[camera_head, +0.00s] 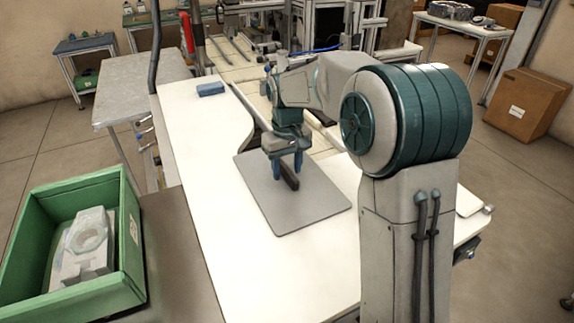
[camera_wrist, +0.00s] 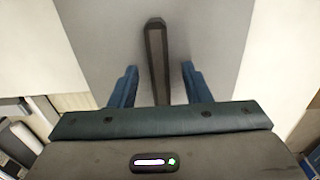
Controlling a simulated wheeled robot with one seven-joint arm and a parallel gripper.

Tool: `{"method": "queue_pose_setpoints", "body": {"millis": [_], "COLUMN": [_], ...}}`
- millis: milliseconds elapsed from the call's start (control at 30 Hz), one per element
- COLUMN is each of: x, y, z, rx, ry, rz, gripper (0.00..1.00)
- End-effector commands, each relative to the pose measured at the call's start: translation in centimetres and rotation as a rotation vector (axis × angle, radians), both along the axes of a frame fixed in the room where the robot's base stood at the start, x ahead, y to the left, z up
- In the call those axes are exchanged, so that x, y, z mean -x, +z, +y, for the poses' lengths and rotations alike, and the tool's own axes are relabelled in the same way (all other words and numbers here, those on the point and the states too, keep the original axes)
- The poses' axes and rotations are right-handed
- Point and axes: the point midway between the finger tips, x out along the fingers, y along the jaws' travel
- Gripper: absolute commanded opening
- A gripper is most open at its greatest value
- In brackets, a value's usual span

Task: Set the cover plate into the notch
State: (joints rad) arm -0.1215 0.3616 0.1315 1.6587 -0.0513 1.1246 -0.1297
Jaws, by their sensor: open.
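My gripper (camera_head: 287,171) points down over a flat grey mat (camera_head: 316,205) on the white table. It is open; in the wrist view its two blue fingers (camera_wrist: 159,70) stand on either side of a long dark bar (camera_wrist: 155,42), with a gap on both sides. The bar (camera_head: 291,183) also shows in the head view, its far end hidden behind my gripper. I cannot tell for sure whether this bar is the cover plate. I cannot make out a notch in either view.
A green crate (camera_head: 133,236) at the lower left holds a pale grey part (camera_head: 84,246) with a hexagonal opening. A small blue block (camera_head: 210,89) lies at the far left of the white table (camera_head: 200,170). The table left of the mat is clear.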

Motion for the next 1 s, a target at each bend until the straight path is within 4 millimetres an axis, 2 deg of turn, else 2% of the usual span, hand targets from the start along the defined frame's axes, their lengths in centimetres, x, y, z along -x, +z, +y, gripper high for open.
{"method": "queue_pose_setpoints", "body": {"millis": [133,267,500,700,833,1000], "x": [0.0,-0.1,-0.1,-0.1,0.0,0.0], "y": [0.7,2.7,8.3,12.0,13.3,13.9], "z": [0.0,0.0,0.0,0.0,0.0,0.0], "rx": [0.000,0.000,-0.001,-0.001,-0.001,0.000], "ry": [0.000,0.000,0.000,0.000,0.000,0.000], "rz": [-0.001,-0.003,-0.006,-0.004,-0.002,-0.001], "gripper": [0.43,0.43,0.43,0.43,0.43,0.43]}}
